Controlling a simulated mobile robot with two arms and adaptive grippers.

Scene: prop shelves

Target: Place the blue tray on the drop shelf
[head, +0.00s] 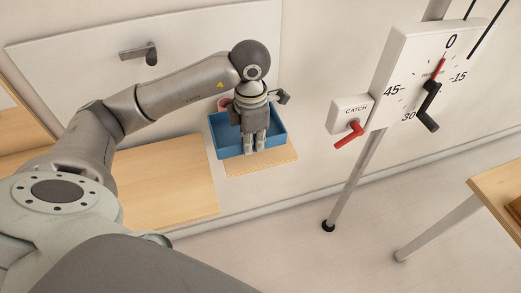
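The blue tray (222,136) is an open, shallow box at the middle of the head view. It sits over a small pale wooden shelf (262,166) on the wall; whether its whole base rests on that shelf I cannot tell. A reddish round thing (224,103) shows at the tray's back left, partly hidden by my arm. My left gripper (254,150) points down over the tray and covers its middle. Its fingertips are near the tray's front wall; whether they touch or grip it is unclear. My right gripper is out of view.
A wider wooden surface (170,185) lies left of the tray. To the right are a CATCH box (350,115) with a red lever (349,134) and a dial panel (425,75) on a post. A wooden table (500,190) stands at far right. Open floor lies between.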

